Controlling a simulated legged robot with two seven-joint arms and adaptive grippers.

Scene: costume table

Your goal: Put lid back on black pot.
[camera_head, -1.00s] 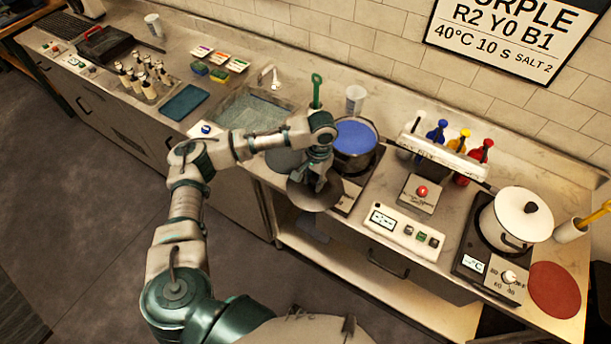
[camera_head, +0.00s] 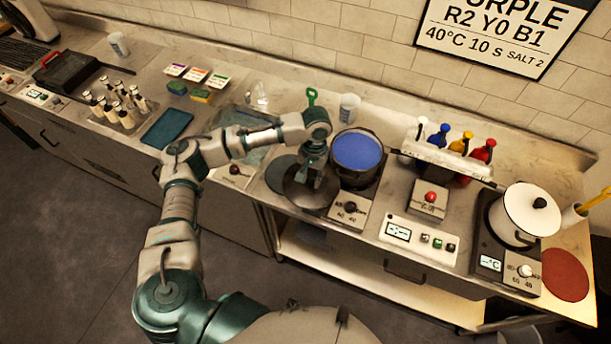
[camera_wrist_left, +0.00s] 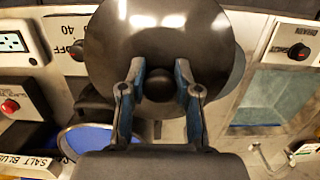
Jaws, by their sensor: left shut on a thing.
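The black pot (camera_head: 352,176) stands on a burner at the counter's middle, uncovered, with blue liquid (camera_head: 358,152) in it. Its dark round lid (camera_head: 303,197) is in my left gripper (camera_head: 313,180), just left of the pot and over the counter's front part. In the left wrist view the gripper fingers (camera_wrist_left: 158,88) are shut on the knob of the lid (camera_wrist_left: 160,35). The blue liquid shows low at the left there (camera_wrist_left: 88,142). The lid is apart from the pot opening. My right gripper is not in view.
A dark round mat (camera_head: 277,176) lies partly behind the lid. The burner control box (camera_head: 350,210) is in front of the pot. A white pot (camera_head: 525,212) stands at the right, a bottle rack (camera_head: 445,158) behind, and a sink (camera_head: 240,140) at the left.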

